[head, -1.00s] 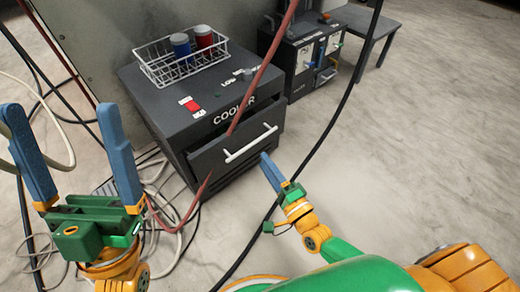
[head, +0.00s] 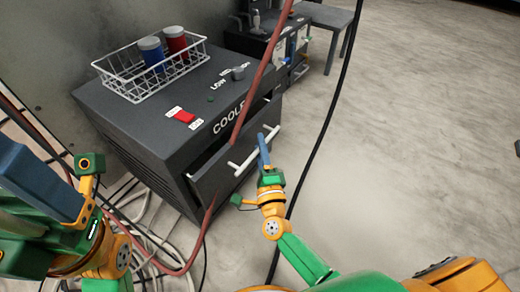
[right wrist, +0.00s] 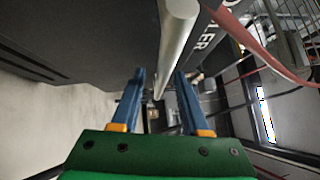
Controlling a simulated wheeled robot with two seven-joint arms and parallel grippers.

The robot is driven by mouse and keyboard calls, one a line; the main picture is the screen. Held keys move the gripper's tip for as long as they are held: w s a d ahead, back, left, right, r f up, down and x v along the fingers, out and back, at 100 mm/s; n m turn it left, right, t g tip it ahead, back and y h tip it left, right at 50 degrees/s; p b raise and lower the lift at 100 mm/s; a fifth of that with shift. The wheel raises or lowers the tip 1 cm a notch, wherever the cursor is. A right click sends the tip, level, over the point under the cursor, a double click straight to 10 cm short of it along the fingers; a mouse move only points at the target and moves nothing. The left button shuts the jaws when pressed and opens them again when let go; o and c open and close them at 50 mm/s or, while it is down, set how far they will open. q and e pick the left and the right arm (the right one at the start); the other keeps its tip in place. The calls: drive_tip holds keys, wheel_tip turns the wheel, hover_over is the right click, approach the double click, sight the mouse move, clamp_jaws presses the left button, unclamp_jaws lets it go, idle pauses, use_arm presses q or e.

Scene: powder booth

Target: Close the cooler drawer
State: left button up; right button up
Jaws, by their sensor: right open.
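The dark grey cooler (head: 150,125) stands on the floor, with its drawer (head: 214,178) pulled out a little at the front. A white bar handle (head: 246,160) crosses the drawer face. My right gripper (head: 263,138) is at the handle's right part. In the right wrist view, its blue fingers (right wrist: 160,74) are open and the pale handle (right wrist: 176,35) runs lengthwise in line with the gap between them. I cannot tell whether they touch it. My left gripper (head: 40,190) is at the lower left, apart from the cooler; its fingers overlap, hiding its opening.
A wire basket (head: 128,88) with a blue jar (head: 152,54) and a red jar (head: 176,42) stands on the cooler. A red hose (head: 246,105) hangs across the drawer front. A black cable (head: 318,140) runs beside my right arm. Floor on the right is clear.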

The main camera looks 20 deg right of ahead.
drive_tip(key=shift+c, duration=0.2)
clamp_jaws()
idle(1.2)
